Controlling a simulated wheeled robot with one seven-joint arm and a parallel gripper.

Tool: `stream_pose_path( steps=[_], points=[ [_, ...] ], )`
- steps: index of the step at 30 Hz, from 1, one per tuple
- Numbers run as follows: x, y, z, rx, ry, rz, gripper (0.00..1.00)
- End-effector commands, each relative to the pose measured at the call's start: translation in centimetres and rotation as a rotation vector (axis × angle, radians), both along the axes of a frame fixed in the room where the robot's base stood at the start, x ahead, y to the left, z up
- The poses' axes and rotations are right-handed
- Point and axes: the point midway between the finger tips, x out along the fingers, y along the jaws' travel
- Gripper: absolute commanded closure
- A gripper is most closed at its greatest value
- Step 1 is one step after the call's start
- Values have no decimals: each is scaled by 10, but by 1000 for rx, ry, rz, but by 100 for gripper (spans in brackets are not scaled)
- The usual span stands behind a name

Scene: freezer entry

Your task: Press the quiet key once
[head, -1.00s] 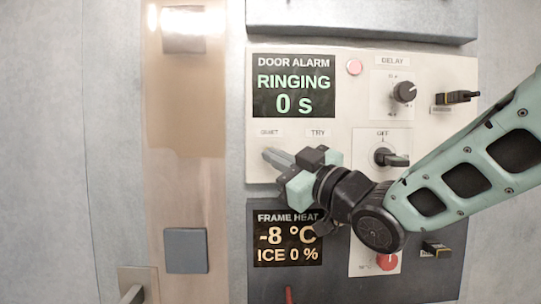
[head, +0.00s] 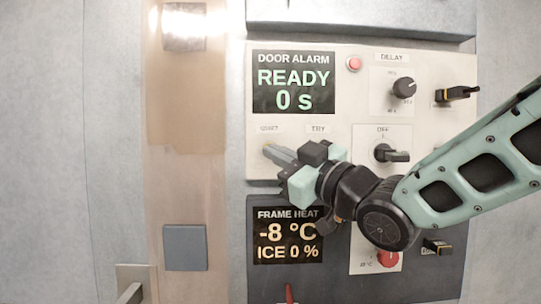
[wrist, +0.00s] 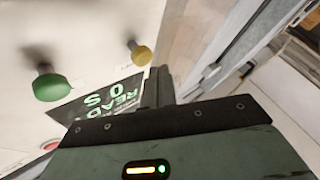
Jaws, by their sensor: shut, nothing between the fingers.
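The door alarm panel (head: 430,75) has a display (head: 293,83) reading READY, 0 s. Below it are the labels QUIET (head: 269,128) and TRY (head: 318,128). In the wrist view a yellow key (wrist: 140,54) stands out from the panel, on the QUIET side, with a green key (wrist: 50,87) on the TRY side. In the head view my gripper (head: 268,151) is shut and empty, its fingertips just below the QUIET label. They hide most of the yellow key and the green key there. I cannot tell whether the fingertips touch the yellow key.
A small red lamp or button (head: 354,64), a delay knob (head: 404,88) and an OFF switch (head: 388,154) are on the same panel. A frame heat display (head: 288,236) and a red knob (head: 388,258) are below. Left of the panel is a vertical strip.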

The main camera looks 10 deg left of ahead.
Motion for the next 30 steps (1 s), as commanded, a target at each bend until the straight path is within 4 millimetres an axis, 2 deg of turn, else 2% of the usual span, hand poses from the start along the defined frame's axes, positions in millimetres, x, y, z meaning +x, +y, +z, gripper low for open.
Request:
stream_pose_path(
  steps=[10,24,30],
  points=[
    [-3,0,0,1,-1,0,100],
    [-44,-11,-2,1,0,2,100],
    [-50,-13,0,1,-1,0,100]
  ],
)
